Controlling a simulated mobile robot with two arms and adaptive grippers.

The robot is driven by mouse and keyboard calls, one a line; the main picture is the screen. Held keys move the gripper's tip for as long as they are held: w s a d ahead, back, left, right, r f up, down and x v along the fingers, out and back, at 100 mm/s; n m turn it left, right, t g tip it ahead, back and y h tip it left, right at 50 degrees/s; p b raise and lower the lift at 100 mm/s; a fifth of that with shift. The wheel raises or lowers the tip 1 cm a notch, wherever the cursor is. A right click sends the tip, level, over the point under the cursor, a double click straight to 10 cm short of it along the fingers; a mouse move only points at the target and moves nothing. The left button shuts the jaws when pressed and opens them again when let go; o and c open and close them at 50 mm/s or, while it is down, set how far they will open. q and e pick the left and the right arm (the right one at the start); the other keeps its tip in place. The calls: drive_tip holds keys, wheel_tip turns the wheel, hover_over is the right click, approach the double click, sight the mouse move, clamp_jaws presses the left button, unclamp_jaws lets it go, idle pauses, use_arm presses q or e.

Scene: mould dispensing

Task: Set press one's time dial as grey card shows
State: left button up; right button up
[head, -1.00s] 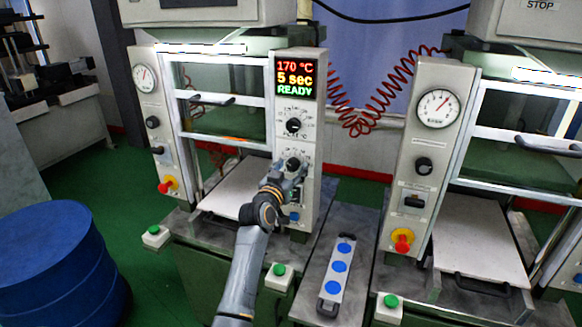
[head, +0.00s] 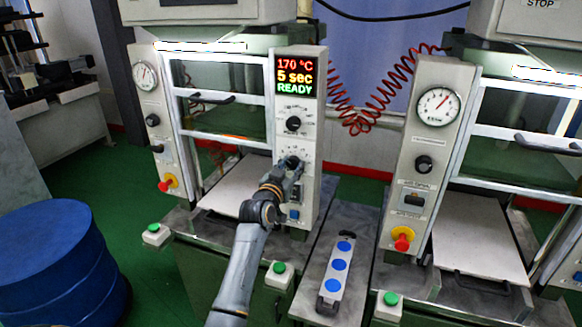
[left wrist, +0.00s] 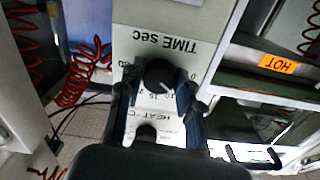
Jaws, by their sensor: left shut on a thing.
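Press one's control column (head: 302,208) stands left of centre in the head view. Its display (head: 295,76) reads 170 °C, 5 sec, READY. The upper black dial (head: 293,124) is on the panel below the display. The time dial (head: 292,163) sits lower, partly hidden by my gripper. My left gripper (head: 287,172) is shut on the time dial. In the left wrist view the black time dial (left wrist: 160,74) is between my two fingers, under upside-down "TIME sec" lettering. Another black knob (left wrist: 146,135) shows nearer. I see no grey card. My right gripper is not in view.
A second press column (head: 416,150) with a gauge stands to the right. A strip with blue round pads (head: 339,266) lies between the presses. Green buttons (head: 279,268) and a red stop button (head: 166,185) are near. A blue drum (head: 60,262) stands at left.

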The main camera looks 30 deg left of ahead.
use_arm(q)
drive_tip(key=shift+m, duration=2.3)
drive_tip(key=o, duration=1.1)
drive_tip(key=shift+o, duration=0.2)
drive_tip(key=v, duration=1.2)
